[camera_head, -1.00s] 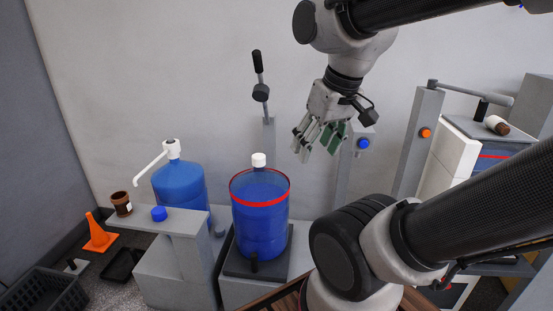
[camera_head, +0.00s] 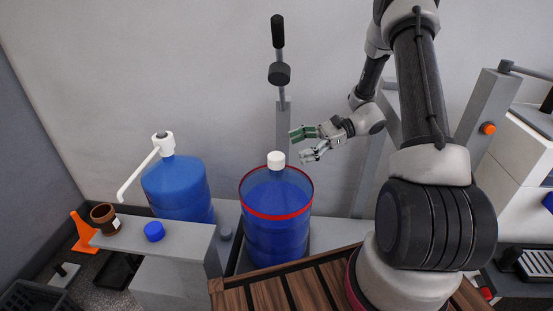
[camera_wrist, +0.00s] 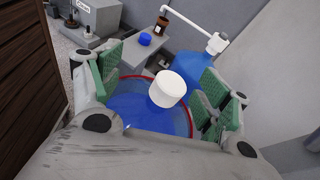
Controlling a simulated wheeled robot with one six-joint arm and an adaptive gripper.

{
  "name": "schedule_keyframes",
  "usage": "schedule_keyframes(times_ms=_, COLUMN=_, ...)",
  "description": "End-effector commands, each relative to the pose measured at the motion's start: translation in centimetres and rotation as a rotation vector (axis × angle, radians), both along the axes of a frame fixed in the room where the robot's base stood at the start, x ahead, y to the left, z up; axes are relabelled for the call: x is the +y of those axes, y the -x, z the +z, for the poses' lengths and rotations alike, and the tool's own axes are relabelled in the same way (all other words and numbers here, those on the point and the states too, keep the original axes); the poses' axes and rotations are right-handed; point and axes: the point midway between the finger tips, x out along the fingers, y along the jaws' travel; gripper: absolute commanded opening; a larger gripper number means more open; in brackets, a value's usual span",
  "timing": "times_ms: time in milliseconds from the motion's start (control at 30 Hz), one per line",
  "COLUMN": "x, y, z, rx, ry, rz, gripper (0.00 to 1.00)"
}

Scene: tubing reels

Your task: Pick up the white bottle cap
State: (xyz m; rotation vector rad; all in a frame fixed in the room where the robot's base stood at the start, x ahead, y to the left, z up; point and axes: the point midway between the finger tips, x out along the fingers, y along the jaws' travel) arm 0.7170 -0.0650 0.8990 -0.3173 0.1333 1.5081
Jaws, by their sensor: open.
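The white bottle cap (camera_head: 276,159) sits upright on the neck of a large blue bottle (camera_head: 280,238) with a red-rimmed band around its top. My gripper (camera_head: 297,146) is open and empty, just to the right of the cap and slightly higher in the head view. In the wrist view the cap (camera_wrist: 168,88) shows between the two green-padded fingers (camera_wrist: 160,97), apart from both. The cap lies a little beyond the fingertips there. No part of the cap is hidden in the wrist view.
A second blue bottle (camera_head: 176,186) with a white pump and spout stands left. A grey bench (camera_head: 190,240) carries a blue cap (camera_head: 154,231) and a brown cup (camera_head: 104,216). A grey post with a black lever (camera_head: 280,75) rises behind the cap. A wooden slatted surface (camera_head: 285,289) lies in front.

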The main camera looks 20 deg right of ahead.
Motion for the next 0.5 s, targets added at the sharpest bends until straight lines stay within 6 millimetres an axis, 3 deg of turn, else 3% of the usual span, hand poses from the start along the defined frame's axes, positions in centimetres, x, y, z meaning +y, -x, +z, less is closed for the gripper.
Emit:
schedule_keyframes(times_ms=33, x=-0.3, y=-0.7, z=-1.6, rx=0.034, ry=-0.042, rz=-0.042, gripper=0.77)
schedule_keyframes(times_ms=200, x=-0.8, y=-2.3, z=-4.5, rx=0.095, ry=-0.13, rz=-0.135, gripper=0.77)
schedule_keyframes(times_ms=500, x=1.6, y=-3.2, z=-5.6, rx=0.11, ry=-0.153, rz=-0.156, gripper=0.77)
